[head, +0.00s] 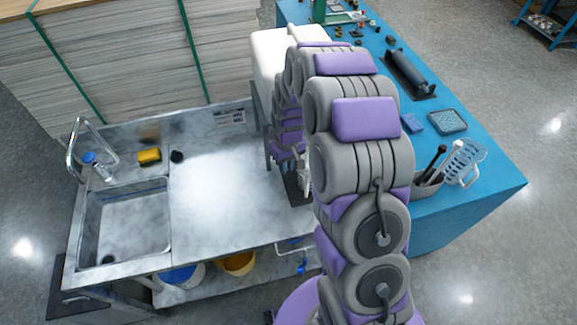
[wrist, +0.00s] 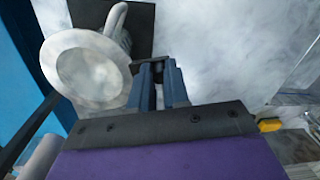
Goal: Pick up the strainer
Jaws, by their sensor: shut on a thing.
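A pale grey-white round bowl-shaped thing with a wide rim, which I take to be the strainer (wrist: 88,70), shows at the upper left of the wrist view. A curved pale part (wrist: 112,20) rises behind it. My gripper (wrist: 158,70) is shut on it at the right side of its rim; the exact contact is partly hidden by the fingers. In the head view my arm hides most of the gripper and the strainer; only a small pale bit shows beside the arm, over the metal counter's right end.
The metal counter (head: 215,190) has a sink (head: 128,228), a yellow sponge (head: 149,156) and a bottle (head: 97,167) at left. Its middle is clear. The blue table (head: 485,190) holds a light-blue slotted rack (head: 466,160), a roller (head: 405,70) and trays. A dark mat (wrist: 140,20) lies beneath the strainer.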

